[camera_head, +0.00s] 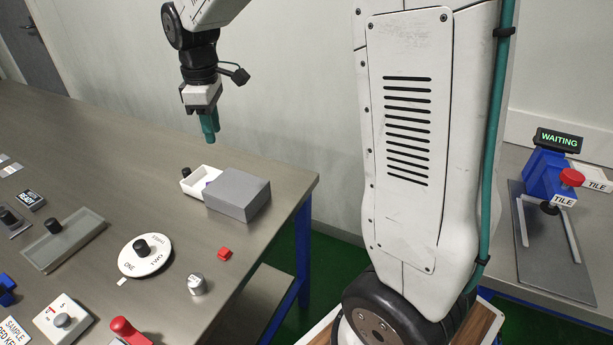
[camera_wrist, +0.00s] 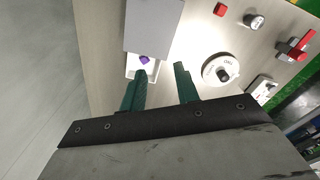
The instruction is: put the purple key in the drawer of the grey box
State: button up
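The grey box (camera_head: 238,195) sits near the table's far right corner, and it also shows at the top of the wrist view (camera_wrist: 153,25). Its white drawer (camera_head: 188,186) is pulled out, with a dark knob on its front. The purple key (camera_wrist: 144,59) shows as a small purple shape inside the open drawer, close to the box; a finger and the box edge may hide part of it. My gripper (camera_head: 209,138) is in the air above the table, over the drawer side. In the wrist view its teal fingers (camera_wrist: 162,75) are apart with nothing between them.
A white dial (camera_head: 146,256), a silver knob (camera_head: 197,285) and a red block (camera_head: 225,254) stand on the table in front of the box. A grey tray (camera_head: 63,240) lies to the left. A blue device with a WAITING sign (camera_head: 558,140) is on another table at right.

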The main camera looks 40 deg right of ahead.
jog(key=s+r+m, duration=0.1)
jog(key=s+m, duration=0.4)
jog(key=s, duration=1)
jog(key=s+d+r+m, duration=0.1)
jog(key=s+m, duration=0.4)
jog(key=s, duration=1)
jog(key=shift+s+d+r+t, duration=0.25)
jog(key=shift+s+r+t, duration=0.15)
jog(key=shift+r, duration=0.15)
